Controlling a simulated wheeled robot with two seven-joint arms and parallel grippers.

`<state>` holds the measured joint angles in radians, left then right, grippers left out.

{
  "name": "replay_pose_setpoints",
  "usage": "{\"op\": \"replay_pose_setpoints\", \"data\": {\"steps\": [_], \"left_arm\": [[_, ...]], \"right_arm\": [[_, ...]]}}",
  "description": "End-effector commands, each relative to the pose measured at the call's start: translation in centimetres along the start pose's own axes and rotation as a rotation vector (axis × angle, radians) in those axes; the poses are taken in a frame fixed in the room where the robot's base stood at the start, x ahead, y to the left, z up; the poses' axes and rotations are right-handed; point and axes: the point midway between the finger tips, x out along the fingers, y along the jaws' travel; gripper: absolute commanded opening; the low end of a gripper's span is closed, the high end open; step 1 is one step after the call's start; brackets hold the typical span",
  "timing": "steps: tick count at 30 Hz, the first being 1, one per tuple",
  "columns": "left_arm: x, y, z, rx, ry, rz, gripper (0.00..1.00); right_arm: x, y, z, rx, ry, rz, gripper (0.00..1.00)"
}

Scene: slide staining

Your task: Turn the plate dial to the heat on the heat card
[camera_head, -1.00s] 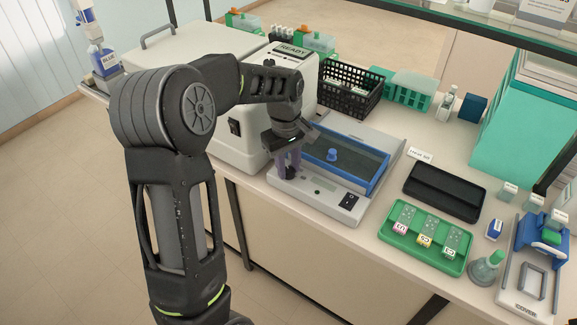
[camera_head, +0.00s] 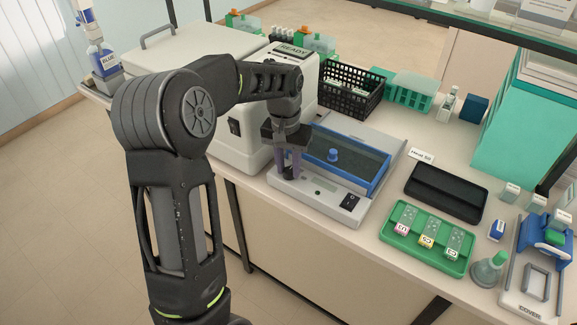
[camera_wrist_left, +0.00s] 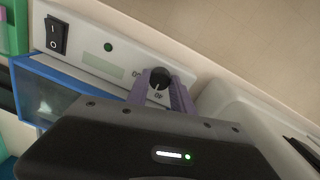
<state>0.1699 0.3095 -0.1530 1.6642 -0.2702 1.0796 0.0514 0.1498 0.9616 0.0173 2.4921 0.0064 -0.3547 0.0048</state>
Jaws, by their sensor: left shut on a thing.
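The hot plate (camera_head: 318,205) is a grey unit with a blue-framed dark lid and a front panel. Its black dial (camera_wrist_left: 159,78) shows in the left wrist view with a pale pointer mark and small printed numbers around it. My left gripper (camera_wrist_left: 160,88) has its two purple fingers on either side of the dial, shut on it. In the head view my left gripper (camera_head: 289,172) points down at the left end of the panel and hides the dial. The heat card (camera_head: 421,155) lies behind the plate's right side and seems to read "Heat 50". My right gripper is not in view.
A white machine marked READY (camera_head: 215,75) stands close to the left of my gripper. The panel's power switch (camera_head: 349,202) is at its right end. A green slide tray (camera_head: 428,258) and a black tray (camera_head: 445,191) lie to the right.

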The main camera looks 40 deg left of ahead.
Motion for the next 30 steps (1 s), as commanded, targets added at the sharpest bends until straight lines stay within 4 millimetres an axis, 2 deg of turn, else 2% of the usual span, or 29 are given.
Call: {"op": "replay_pose_setpoints", "data": {"steps": [9,15,30], "left_arm": [[0.04,0.01,-0.06,0.262,-0.012,0.0,0.0],[0.02,-0.02,-0.06,0.364,-0.018,0.0,0.0],[0.01,-0.01,-0.05,0.417,-0.021,0.0,0.0]], "right_arm": [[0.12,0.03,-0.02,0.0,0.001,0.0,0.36],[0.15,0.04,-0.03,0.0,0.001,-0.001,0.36],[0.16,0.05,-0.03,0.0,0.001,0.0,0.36]]}}
